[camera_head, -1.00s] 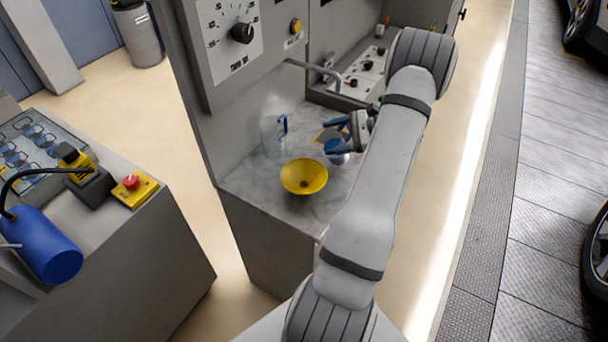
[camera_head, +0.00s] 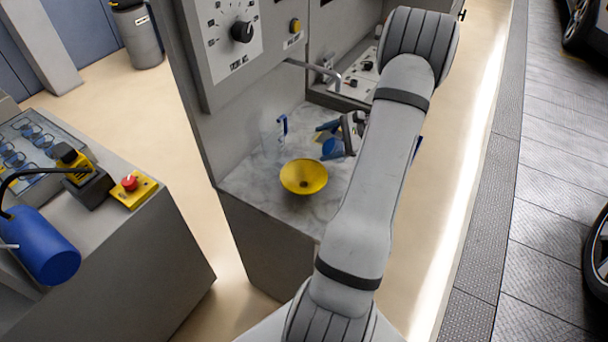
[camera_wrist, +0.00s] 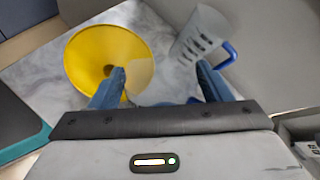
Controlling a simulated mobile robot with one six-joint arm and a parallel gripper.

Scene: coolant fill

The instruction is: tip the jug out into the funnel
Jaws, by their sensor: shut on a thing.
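The clear jug (camera_head: 270,138) with a blue handle stands on the marble counter behind the yellow funnel (camera_head: 303,177). In the wrist view, the jug (camera_wrist: 196,38) is at upper right and the funnel (camera_wrist: 105,62) at upper left. My gripper (camera_head: 328,138) is right of both, apart from them. What lies under the funnel is hidden.
The grey panel with a dial (camera_head: 242,32) rises behind the counter (camera_head: 250,182). A bent grey pipe (camera_head: 318,70) juts out above it. A separate bench with a red button (camera_head: 130,182) and blue bottle (camera_head: 48,246) stands left, across a floor gap.

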